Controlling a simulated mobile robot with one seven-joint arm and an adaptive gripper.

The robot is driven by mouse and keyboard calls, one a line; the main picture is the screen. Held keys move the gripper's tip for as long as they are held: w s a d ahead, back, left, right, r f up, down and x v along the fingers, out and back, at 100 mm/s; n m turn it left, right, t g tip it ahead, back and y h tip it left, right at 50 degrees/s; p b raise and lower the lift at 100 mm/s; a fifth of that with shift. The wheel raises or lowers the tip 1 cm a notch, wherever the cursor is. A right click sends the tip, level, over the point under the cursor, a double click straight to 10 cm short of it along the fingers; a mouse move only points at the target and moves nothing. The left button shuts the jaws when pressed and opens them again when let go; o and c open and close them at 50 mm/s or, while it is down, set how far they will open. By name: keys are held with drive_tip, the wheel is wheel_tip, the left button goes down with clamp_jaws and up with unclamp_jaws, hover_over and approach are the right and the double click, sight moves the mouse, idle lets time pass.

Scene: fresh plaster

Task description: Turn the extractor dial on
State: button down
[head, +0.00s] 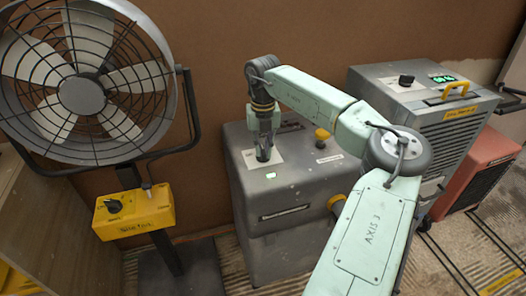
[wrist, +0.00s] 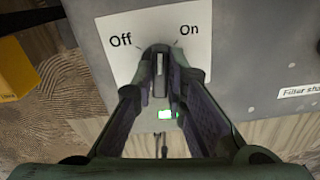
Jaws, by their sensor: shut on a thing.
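The extractor dial (wrist: 160,64) is a dark knob with a pale pointer line, on a white plate (wrist: 112,62) marked Off at the left and On at the right. It sits on top of the grey extractor box (head: 290,195). The pointer line looks about upright in the wrist view, between the two words. My gripper (wrist: 161,78) comes down over the dial, with its fingers shut on the dial's sides. In the head view my gripper (head: 264,152) hides most of the dial. A small green light (wrist: 166,114) glows beside the plate.
A yellow knob (head: 322,134) stands on the same box, near a white label. A caged fan (head: 82,95) with a yellow switch box (head: 134,212) stands at the left. A grey unit (head: 425,105) with a black dial and green display stands at the right, before a red heater (head: 490,160).

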sight(263, 150)
drive_tip(key=m+b, duration=0.1)
drive_tip(key=m, duration=0.3)
drive_tip(key=shift+f+b, duration=0.1)
drive_tip(key=shift+b, duration=0.25)
drive_tip(key=shift+m+b, duration=0.45)
drive_tip(key=shift+m, duration=1.15)
drive_tip(key=c, duration=1.6)
unclamp_jaws()
drive_tip(key=shift+r, duration=0.2)
wheel_tip(263, 150, up, 12)
drive_tip(key=shift+f, duration=0.1)
